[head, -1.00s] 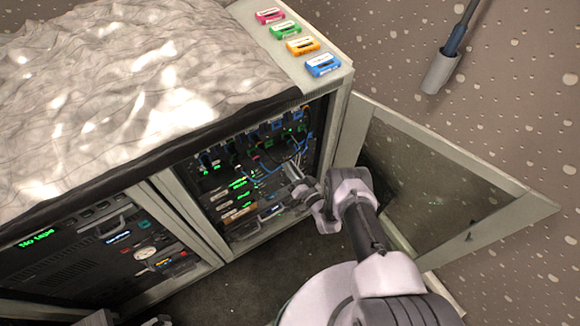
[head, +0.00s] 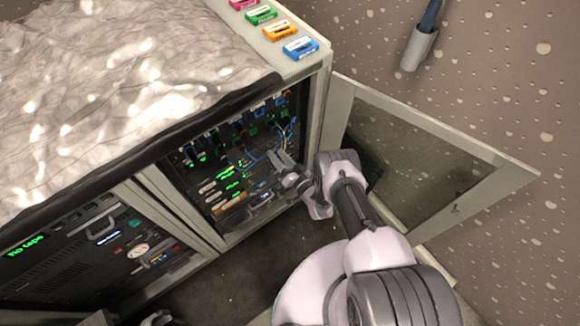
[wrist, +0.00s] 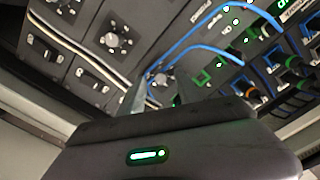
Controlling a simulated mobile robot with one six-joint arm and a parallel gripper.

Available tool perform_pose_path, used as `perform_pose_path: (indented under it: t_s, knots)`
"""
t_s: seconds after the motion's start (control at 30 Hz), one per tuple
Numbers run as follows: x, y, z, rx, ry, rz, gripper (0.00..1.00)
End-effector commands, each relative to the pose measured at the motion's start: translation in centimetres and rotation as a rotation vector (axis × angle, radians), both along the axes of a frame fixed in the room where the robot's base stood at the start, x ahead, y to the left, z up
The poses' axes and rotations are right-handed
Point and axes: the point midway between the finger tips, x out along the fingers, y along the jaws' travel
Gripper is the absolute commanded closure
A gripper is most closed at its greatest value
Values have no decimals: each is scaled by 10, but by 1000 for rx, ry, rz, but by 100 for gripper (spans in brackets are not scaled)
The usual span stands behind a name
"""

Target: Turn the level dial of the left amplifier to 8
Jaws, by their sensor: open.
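My gripper (head: 281,161) reaches into the open right bay of the cabinet in the head view. In the wrist view its fingers (wrist: 153,96) are open, pointing at a dark panel, with a small round dial (wrist: 160,81) just beyond or between them. I cannot tell whether they touch it. Labels are too small to read, so I cannot tell which dial belongs to the left amplifier.
Blue cables (wrist: 215,43) cross the panel close to my fingers. A glass door (head: 430,165) stands open on the right. The left bay (head: 90,255) holds more equipment. Coloured cassettes (head: 281,30) lie on the cabinet's top edge, beside a crumpled cover (head: 110,90).

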Motion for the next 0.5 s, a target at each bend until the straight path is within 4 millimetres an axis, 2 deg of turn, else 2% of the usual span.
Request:
perform_pose_path:
  t_s: [0.17, 0.4, 0.5]
  knots:
    - [-40, -28, 5, 1, 6, -6, 59]
    - [-102, -71, -2, 1, 5, -6, 59]
    - [-119, -82, -1, 1, 4, -5, 59]
